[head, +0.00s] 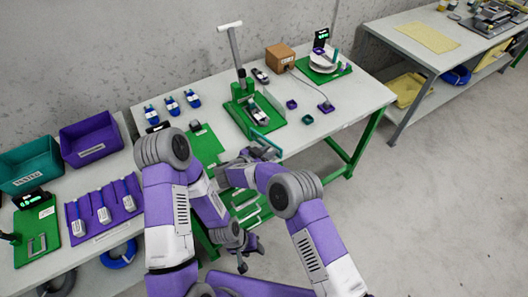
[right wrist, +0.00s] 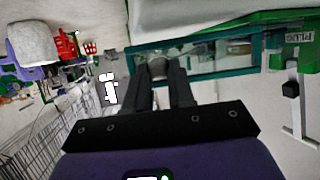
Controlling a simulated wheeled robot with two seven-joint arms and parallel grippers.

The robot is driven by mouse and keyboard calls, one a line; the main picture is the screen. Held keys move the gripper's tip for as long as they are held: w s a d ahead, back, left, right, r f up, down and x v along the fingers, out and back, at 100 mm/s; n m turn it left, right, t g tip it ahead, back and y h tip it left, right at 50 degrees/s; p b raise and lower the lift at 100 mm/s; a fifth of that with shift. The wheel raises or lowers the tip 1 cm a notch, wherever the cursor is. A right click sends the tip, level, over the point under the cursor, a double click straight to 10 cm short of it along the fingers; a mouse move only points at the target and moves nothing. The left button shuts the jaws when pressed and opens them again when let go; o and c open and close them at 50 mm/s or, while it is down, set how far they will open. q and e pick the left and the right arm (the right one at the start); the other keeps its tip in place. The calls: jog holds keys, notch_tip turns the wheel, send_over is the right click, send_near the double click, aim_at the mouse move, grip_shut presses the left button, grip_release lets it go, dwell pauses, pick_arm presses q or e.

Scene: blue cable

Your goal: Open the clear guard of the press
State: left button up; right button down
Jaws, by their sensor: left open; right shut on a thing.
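The press (head: 241,85) stands on a green base on the white table, with a tall lever and white T-handle. Its clear guard (head: 266,139) has a teal frame and shows at the press's front edge. In the right wrist view the guard (right wrist: 222,72) is a long teal-framed clear panel. My right gripper (head: 262,152) is at the guard; in the right wrist view its fingers (right wrist: 162,76) are shut on a small grey knob (right wrist: 157,68) at the guard. My left gripper (head: 246,262) is open and empty, low in front of the table, below its top.
Blue-and-white connectors (head: 171,106) lie left of the press. Small purple blocks (head: 326,107) lie to the right. Bins (head: 90,139) stand on the left table.

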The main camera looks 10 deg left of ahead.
jog(key=c, duration=1)
grip_release()
jog(key=shift+o, duration=0.2)
